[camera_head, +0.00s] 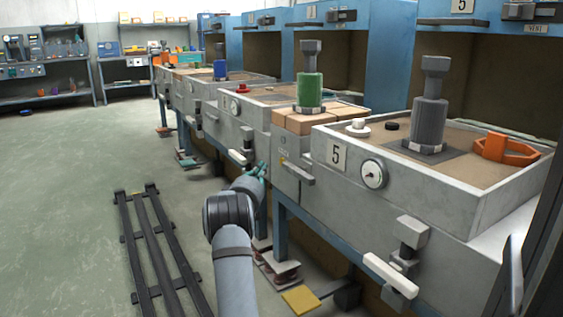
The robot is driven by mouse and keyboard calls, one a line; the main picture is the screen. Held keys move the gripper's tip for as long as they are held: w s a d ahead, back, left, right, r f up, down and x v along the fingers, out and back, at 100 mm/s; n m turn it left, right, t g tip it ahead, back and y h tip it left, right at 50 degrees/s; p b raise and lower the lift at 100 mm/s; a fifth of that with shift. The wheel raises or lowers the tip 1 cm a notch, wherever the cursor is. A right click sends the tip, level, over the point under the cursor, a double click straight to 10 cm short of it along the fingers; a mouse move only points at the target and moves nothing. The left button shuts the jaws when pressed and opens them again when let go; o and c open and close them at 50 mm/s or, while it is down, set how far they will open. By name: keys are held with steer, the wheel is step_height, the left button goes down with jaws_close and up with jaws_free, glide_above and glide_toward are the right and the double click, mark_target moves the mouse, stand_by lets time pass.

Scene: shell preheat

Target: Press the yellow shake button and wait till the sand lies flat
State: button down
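My gripper (258,170) has teal fingers and is in front of the row of grey sand boxes, near the front of the unit with the green cylinder. It is small in view and I cannot tell whether its fingers are open or shut. A small yellow spot (283,160) shows on that unit's front, just right of my gripper; it may be the yellow button, but it is too small to be sure. I cannot tell whether they touch. Brown sand (465,140) shows in the box marked 5 (336,175). More sand (265,98) lies in the box behind; its flatness is unclear.
A green cylinder (309,90) and a dark grey one (430,110) stand tall on the units. A white-handled lever (390,275) juts from the near box. A yellow pedal plate (301,299) is low at the front. Dark rails (150,240) lie on the open floor at left.

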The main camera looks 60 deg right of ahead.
steer(key=shift+s+d, duration=0.3)
steer(key=shift+d, duration=0.35)
steer(key=shift+s+d, duration=0.25)
steer(key=shift+d, duration=0.35)
steer(key=shift+s+d, duration=0.3)
steer(key=shift+d, duration=0.35)
steer(key=shift+s+d, duration=0.15)
steer(key=shift+d, duration=0.2)
steer(key=shift+s+d, duration=0.25)
steer(key=shift+d, duration=0.2)
stand_by(0.9)
steer(key=shift+a, duration=0.15)
steer(key=shift+w+a, duration=0.3)
steer(key=shift+a, duration=0.35)
steer(key=shift+w+a, duration=0.1)
steer(key=a, duration=0.1)
steer(key=w+a+b, duration=0.1)
steer(key=a, duration=0.1)
steer(key=w+a, duration=0.1)
steer(key=shift+a+b, duration=0.15)
steer(key=shift+b, duration=0.25)
